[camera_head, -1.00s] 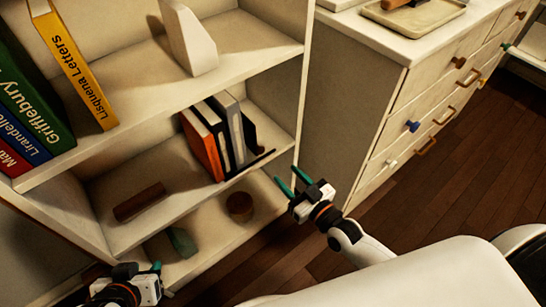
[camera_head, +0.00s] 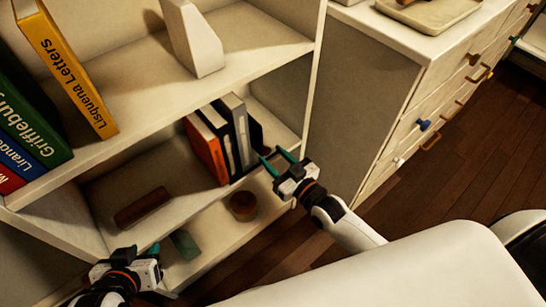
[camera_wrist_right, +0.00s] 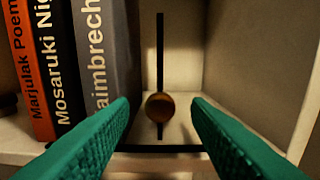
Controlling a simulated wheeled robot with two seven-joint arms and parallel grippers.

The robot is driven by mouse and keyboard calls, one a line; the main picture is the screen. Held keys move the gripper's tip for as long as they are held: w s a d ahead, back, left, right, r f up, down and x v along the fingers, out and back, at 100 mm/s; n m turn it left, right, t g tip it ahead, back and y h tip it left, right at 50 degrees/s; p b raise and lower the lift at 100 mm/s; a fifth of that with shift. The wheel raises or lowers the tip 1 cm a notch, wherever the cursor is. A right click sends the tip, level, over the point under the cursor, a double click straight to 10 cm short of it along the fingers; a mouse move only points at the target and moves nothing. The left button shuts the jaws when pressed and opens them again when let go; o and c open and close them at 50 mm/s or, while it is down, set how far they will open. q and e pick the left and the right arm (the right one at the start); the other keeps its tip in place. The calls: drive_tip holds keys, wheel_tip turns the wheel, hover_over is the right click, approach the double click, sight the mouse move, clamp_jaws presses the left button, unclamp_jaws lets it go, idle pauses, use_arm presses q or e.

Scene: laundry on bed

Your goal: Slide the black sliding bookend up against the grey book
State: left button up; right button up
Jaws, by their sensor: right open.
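The black sliding bookend (camera_wrist_right: 160,55) is a thin upright plate with a round brass knob (camera_wrist_right: 160,107), seen nearly edge-on in the right wrist view. In the head view the bookend (camera_head: 257,134) stands just right of the books, partly hidden by my gripper. The grey book (camera_wrist_right: 108,55) stands left of it, with a visible gap between them. My right gripper (camera_head: 272,154) is open at the front of the middle shelf. Its green fingers (camera_wrist_right: 160,125) lie either side of the knob, apparently not touching it. My left gripper (camera_head: 150,250) is low at the left, away from the books.
An orange book (camera_wrist_right: 28,70) and a black book (camera_wrist_right: 60,60) stand left of the grey one. The shelf's side wall (camera_wrist_right: 260,60) is to the right. A brown block (camera_head: 142,206) lies further left; a round brown container (camera_head: 243,206) sits on the shelf below.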

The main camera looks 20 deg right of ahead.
drive_tip(key=shift+w+a, duration=0.2)
drive_tip(key=shift+w, duration=0.25)
use_arm(q)
drive_tip(key=shift+w+d+r+t, duration=0.15)
drive_tip(key=shift+w+r+t, duration=0.15)
drive_tip(key=shift+w, duration=0.05)
use_arm(e)
clamp_jaws()
